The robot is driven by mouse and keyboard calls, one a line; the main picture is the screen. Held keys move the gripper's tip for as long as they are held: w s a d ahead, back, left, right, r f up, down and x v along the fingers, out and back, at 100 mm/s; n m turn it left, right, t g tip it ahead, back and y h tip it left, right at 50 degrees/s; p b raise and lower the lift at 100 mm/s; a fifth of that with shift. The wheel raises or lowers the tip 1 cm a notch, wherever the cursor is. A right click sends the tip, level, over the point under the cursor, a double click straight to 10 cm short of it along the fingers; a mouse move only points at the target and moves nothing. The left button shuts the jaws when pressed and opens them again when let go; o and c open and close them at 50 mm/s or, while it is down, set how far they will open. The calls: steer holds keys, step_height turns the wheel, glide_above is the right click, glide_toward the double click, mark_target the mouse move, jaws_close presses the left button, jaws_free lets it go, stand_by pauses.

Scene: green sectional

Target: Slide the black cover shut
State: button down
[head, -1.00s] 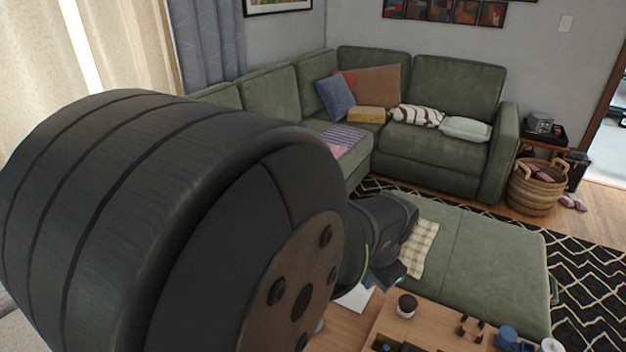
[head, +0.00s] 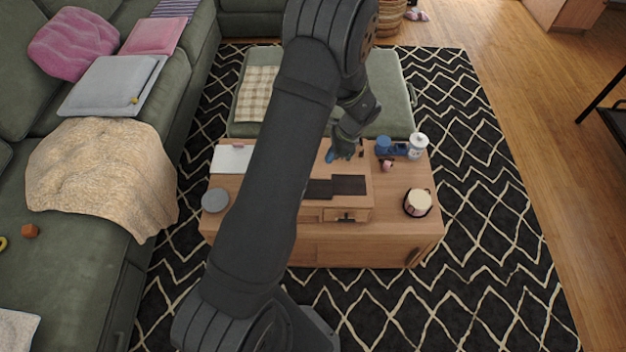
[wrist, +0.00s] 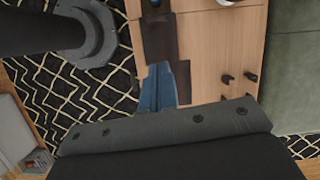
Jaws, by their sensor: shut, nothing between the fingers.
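The black cover (head: 349,185) is a flat dark panel on top of a light wooden box (head: 345,214) on the coffee table. A second dark patch (head: 319,189) lies just left of it; I cannot tell if it is cover or opening. In the wrist view, two dark areas also show, one above the fingers (wrist: 160,42) and one beside them (wrist: 182,78). My gripper (head: 332,157) is shut and empty, at the box's far side beyond the cover. Its blue fingers also show in the wrist view (wrist: 158,84), close to the dark panels; contact is unclear. My arm hides the box's left part.
On the coffee table (head: 350,250) stand a cream candle (head: 417,203), a white jar (head: 417,146), a blue object (head: 388,147) and a grey round item (head: 215,200). Small black pegs (wrist: 238,77) stand near my fingers. A green ottoman (head: 395,90) is behind; open rug lies right.

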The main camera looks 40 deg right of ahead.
step_height(320, 180, down, 4)
steer(key=s+d+m, duration=0.1)
steer(key=s+d, duration=0.1)
glide_above(318, 189)
steer(key=s+d, duration=0.2)
step_height(318, 189, down, 9)
steer(key=shift+w+f, duration=0.15)
steer(key=shift+w+a+f, duration=0.15)
steer(key=shift+w+a, duration=1.35)
steer(key=w+a, duration=0.7)
steer(key=shift+w+a, duration=0.2)
